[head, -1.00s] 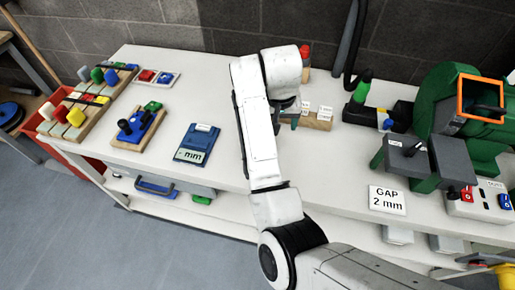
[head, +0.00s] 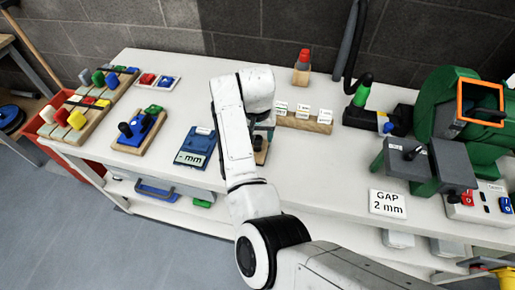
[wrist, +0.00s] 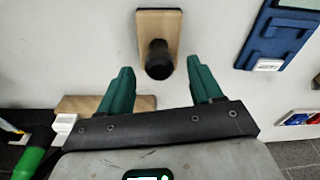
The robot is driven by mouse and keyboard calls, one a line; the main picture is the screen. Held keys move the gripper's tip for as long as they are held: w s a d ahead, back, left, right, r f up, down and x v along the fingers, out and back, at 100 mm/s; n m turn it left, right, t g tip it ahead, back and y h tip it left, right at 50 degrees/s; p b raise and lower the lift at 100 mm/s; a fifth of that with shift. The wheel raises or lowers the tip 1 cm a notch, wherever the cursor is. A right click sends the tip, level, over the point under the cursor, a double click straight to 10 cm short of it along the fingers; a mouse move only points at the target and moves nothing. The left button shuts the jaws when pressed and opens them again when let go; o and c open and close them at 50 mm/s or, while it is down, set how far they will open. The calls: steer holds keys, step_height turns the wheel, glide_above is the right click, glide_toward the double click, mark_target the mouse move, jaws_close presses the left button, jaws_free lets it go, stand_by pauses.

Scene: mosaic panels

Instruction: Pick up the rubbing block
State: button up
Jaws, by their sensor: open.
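The block I take for the rubbing block (wrist: 155,22) shows in the wrist view as a rectangular wooden base with an upright black knob (wrist: 158,60). It lies on the white bench. My gripper (wrist: 160,68) is open and empty. Its two green fingers point toward the block, with the knob's near end between the fingertips in the picture. I cannot tell how far above the bench they are. In the head view my arm mostly hides the gripper.
A blue mm gauge (head: 196,148) lies close to the left of my gripper. A wooden rack with white labels (head: 308,123) stands to the right, with a red-topped wooden piece (head: 302,68) behind. A green machine (head: 440,105) and GAP sign (head: 388,202) are further right.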

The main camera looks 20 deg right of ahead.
steer(key=shift+w+f, duration=0.1)
steer(key=shift+f, duration=1.45)
jaws_close()
